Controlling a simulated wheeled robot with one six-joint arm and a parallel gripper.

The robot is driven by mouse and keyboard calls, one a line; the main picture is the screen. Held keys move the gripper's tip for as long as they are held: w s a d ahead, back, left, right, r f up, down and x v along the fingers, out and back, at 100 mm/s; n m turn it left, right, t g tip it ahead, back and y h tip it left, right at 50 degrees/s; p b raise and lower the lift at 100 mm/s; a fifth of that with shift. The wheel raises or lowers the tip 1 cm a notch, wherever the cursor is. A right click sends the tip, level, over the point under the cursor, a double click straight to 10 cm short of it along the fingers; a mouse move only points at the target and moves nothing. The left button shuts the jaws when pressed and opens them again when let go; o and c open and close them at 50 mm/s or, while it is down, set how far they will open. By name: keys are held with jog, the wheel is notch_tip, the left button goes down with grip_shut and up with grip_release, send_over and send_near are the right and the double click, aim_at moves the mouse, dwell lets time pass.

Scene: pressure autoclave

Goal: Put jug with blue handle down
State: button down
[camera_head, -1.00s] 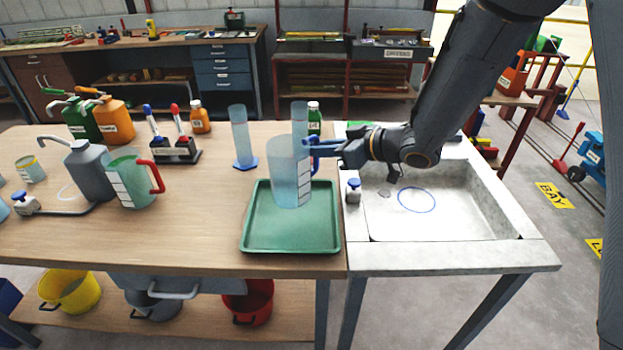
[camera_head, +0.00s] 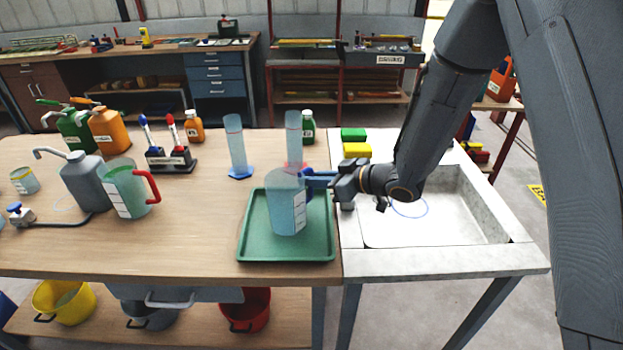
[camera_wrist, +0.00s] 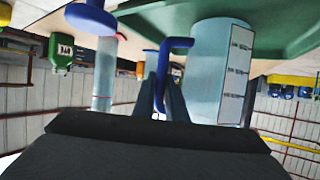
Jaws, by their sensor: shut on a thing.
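The clear jug with the blue handle (camera_head: 286,205) is upright over the green tray (camera_head: 252,245) in the head view. My gripper (camera_head: 322,180) comes from the right and is shut on the jug's blue handle. In the wrist view the jug (camera_wrist: 208,70) appears upside down beside my gripper (camera_wrist: 163,85), its blue handle between the fingers. The jug's base looks at or very near the tray's surface; I cannot tell for sure whether it touches.
Two clear cylinders (camera_head: 236,147) (camera_head: 293,135) stand behind the tray. A red-handled jug (camera_head: 128,190), a grey canister (camera_head: 84,182) and a bottle rack (camera_head: 170,160) are to the left. The sink (camera_head: 435,215) is on the right.

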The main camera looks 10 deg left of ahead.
jog(key=shift+f, duration=0.15)
jog(key=c, duration=1.8)
grip_release()
jog(key=shift+r, duration=0.3)
jog(key=b+v, duration=0.2)
jog(key=v, duration=1)
